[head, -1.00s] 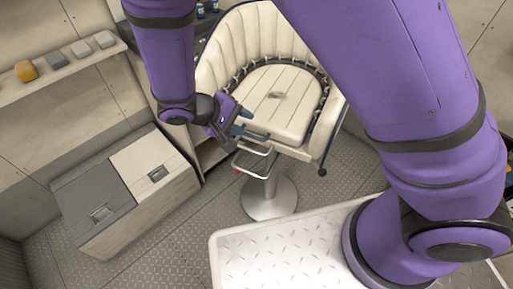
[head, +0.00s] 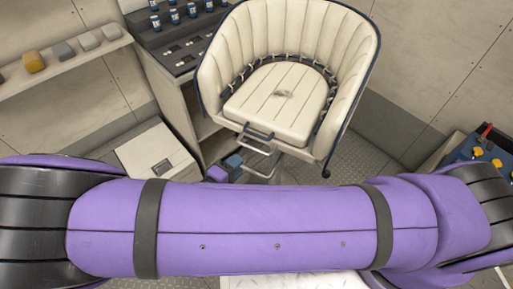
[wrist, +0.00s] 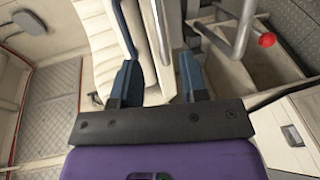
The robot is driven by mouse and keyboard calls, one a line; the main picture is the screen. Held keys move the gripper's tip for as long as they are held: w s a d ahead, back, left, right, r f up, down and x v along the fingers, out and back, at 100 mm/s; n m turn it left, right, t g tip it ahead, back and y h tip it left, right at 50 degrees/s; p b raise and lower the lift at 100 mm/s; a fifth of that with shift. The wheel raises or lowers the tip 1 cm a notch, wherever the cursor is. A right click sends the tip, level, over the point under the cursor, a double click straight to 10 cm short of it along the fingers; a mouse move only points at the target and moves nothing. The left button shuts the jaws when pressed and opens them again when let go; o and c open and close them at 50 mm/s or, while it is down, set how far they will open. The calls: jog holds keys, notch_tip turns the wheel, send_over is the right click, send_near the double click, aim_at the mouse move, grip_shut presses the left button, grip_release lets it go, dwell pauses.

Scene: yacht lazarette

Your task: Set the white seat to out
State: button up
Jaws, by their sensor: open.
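The white seat (head: 282,104) is a cream, ribbed tub chair with dark trim and a flat cushion, right of centre at the back in the head view. Metal loop bars (head: 258,160) jut out under its front edge. My gripper (head: 232,163) is just left of these bars, below the seat's front edge, partly hidden by my arm. In the wrist view my gripper (wrist: 157,80) is open, with blue fingers apart. A pale part of the seat (wrist: 100,40) with dark trim lies by and between the fingers; contact cannot be told. My arm hides the seat's pedestal.
A low white-lidded locker (head: 155,155) stands left. A shelf with small blocks (head: 62,50) is on the left wall. A blue box (head: 482,155) stands at right.

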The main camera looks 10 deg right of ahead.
aim_at(255, 148)
jog(key=x, duration=1)
jog(key=shift+s, duration=0.1)
grip_shut()
